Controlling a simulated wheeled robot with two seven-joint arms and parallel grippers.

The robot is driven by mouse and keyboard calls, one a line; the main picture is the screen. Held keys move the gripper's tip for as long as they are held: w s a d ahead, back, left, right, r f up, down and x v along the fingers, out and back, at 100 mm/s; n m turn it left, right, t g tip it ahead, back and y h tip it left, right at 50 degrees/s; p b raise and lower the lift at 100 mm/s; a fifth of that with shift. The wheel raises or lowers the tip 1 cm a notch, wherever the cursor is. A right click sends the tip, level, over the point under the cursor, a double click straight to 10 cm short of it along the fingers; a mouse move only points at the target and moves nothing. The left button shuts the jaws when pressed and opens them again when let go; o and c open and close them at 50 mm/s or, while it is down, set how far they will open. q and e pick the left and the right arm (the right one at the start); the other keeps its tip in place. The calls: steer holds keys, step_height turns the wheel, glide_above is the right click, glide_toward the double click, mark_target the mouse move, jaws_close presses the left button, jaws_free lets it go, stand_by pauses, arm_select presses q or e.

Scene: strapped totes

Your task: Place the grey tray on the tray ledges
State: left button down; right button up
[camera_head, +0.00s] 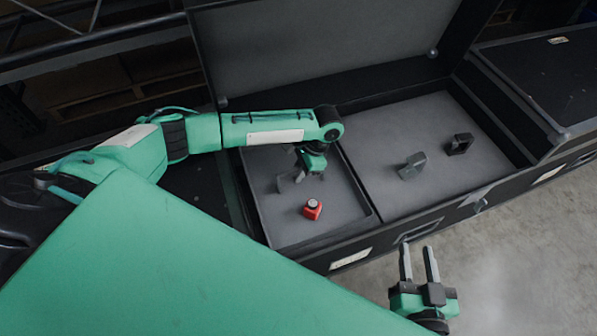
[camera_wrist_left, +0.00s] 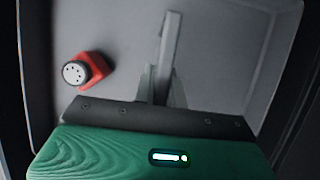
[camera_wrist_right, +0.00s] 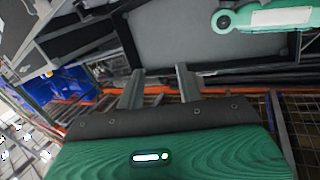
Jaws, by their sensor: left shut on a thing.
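The grey tray (camera_head: 278,224) sits at the left end of the open black tote, with its rim showing around a flat floor. In the left wrist view the tray (camera_wrist_left: 225,70) fills most of the picture. My left gripper (camera_head: 299,176) reaches down into it and is shut on a thin grey upright part, apparently the tray's grip (camera_wrist_left: 171,40). My right gripper (camera_head: 418,262) is open and empty, in front of the tote. It also shows in the right wrist view (camera_wrist_right: 160,82). The ledges cannot be made out.
A red piece with a pale round top (camera_head: 313,209) stands in the tray. A grey bracket (camera_head: 411,166) and a black bracket (camera_head: 459,144) stand on the tote floor to the right. The raised lid (camera_head: 320,45) is behind. A closed black tote (camera_head: 545,75) is at far right.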

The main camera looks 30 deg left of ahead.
arm_select(q)
steer(key=c, duration=1.8)
jaws_free()
steer(key=shift+f, duration=0.1)
steer(key=o, duration=0.3)
arm_select(e)
steer(key=shift+s+f, duration=0.15)
arm_select(q)
steer(key=shift+o, duration=0.2)
